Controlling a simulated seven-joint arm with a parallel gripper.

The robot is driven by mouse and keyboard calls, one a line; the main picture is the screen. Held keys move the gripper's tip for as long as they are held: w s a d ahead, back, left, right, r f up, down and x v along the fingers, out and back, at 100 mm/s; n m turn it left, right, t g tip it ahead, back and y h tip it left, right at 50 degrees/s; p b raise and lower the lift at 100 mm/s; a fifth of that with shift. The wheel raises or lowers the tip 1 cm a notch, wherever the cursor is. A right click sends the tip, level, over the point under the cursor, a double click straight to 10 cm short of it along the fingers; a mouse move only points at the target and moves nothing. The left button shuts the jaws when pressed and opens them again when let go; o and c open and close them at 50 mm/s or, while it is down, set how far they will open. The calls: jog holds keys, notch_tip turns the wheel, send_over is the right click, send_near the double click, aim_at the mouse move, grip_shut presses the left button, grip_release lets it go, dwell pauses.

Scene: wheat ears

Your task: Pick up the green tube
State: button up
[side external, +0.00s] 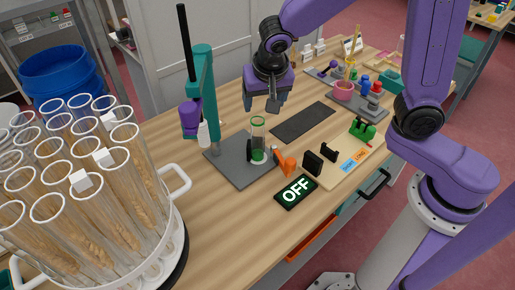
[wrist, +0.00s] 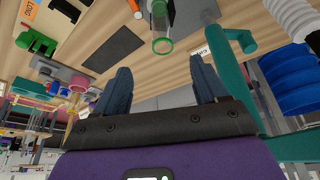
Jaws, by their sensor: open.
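The green tube (side external: 258,140) is a clear glass tube with green at its base. It stands upright on the grey base plate (side external: 238,171) of a teal stand, next to the orange piece. In the wrist view the tube (wrist: 161,30) shows at the top, beyond the fingers, with its green rim facing the camera. My gripper (side external: 262,105) is open and empty, above the table, near the tube and higher than it. In the wrist view its two dark fingers (wrist: 158,88) are spread wide, and the tube is not between them.
The teal stand (side external: 203,90) with a black rod and purple head rises left of the tube. An orange clamp (side external: 285,163) and an OFF sign (side external: 296,191) lie to its right. A dark mat (side external: 303,122) lies flat behind. A rack of large wheat tubes (side external: 110,225) fills the left foreground.

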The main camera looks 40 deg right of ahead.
aim_at(257, 131)
jog(key=shift+m, duration=0.4)
jog(key=x, duration=1.7)
jog(key=shift+w+f, duration=0.2)
jog(key=shift+w, duration=0.2)
jog(key=c, duration=1.3)
jog(key=shift+c, duration=0.2)
jog(key=shift+r, duration=0.1)
